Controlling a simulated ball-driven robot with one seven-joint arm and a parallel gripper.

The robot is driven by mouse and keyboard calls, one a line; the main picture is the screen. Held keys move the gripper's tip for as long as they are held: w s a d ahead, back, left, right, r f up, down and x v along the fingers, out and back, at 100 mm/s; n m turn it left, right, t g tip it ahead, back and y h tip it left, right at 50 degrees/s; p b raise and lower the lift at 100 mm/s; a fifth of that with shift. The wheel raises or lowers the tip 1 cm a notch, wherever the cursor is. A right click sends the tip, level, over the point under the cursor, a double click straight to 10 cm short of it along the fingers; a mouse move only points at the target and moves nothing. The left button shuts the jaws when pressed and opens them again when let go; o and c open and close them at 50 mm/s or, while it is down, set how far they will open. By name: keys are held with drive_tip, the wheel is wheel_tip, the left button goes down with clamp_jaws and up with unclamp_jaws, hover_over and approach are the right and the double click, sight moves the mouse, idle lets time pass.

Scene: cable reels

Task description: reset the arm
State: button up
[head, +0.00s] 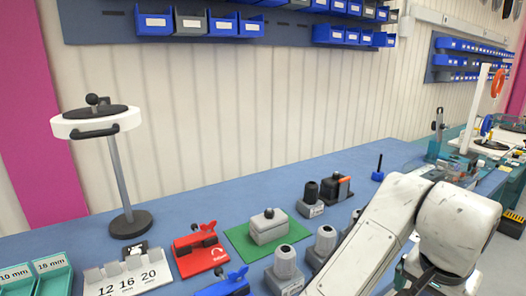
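My arm shows at the lower right of the head view, as scuffed white links. One link slopes from the bottom edge up to the right, and a thick joint bends back down beside it. My gripper is not in view, so its fingers and anything in them cannot be seen. The arm hides part of the blue workbench (192,211) behind it.
On the bench stand a round white-rimmed stand (96,122), a red clamp fixture (199,250), a grey box (268,226) on a green mat, several grey-and-black blocks, and teal bins (53,274). Wall bins (222,25) hang above. Bare bench lies toward the wall.

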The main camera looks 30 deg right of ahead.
drive_tip(key=w+d+n+h, duration=0.1)
drive_tip(key=d+n+h, duration=0.2)
drive_tip(key=d, duration=0.1)
drive_tip(key=w+a+f+n+t, duration=0.2)
drive_tip(key=a+f+n+t, duration=0.15)
drive_tip(key=f+n, duration=0.65)
drive_tip(key=s+a+f+n+g+y, duration=0.1)
drive_tip(key=s+a+f+y, duration=0.2)
drive_tip(key=s+a+f, duration=0.2)
drive_tip(key=s+a+f+n+g+y, duration=0.2)
drive_tip(key=s+a+f, duration=0.4)
drive_tip(key=a+f, duration=0.5)
drive_tip(key=shift+f+y, duration=0.7)
drive_tip(key=shift+f, duration=0.25)
drive_tip(key=shift+c, duration=0.2)
